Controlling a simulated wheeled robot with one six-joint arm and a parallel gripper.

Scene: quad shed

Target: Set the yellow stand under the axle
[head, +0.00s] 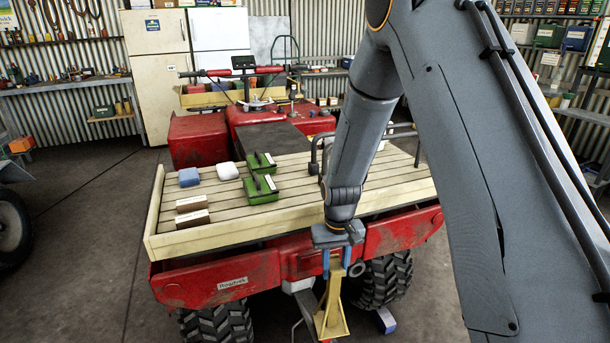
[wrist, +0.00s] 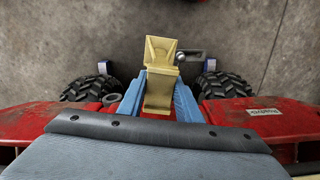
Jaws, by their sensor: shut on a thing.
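The yellow stand (head: 331,312) is held upright below my gripper (head: 336,264), behind the red quad's rear bumper (head: 245,272). My gripper's blue fingers are shut on the stand's upper part. In the wrist view the stand (wrist: 160,75) sits between the two fingers of my gripper (wrist: 158,105), its wider end toward the floor. The quad's rear tyres (head: 218,322) stand on either side. The axle is mostly hidden by the bumper and stand, so I cannot tell the gap between them. Whether the stand touches the floor is unclear.
The quad's wooden rack (head: 200,237) is above the bumper and carries green cases (head: 260,188), brown blocks (head: 192,210) and folded cloths. A blue-and-white block (head: 385,320) lies beside the right tyre. A dark rod stands near the stand. The floor (head: 85,270) at left is clear.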

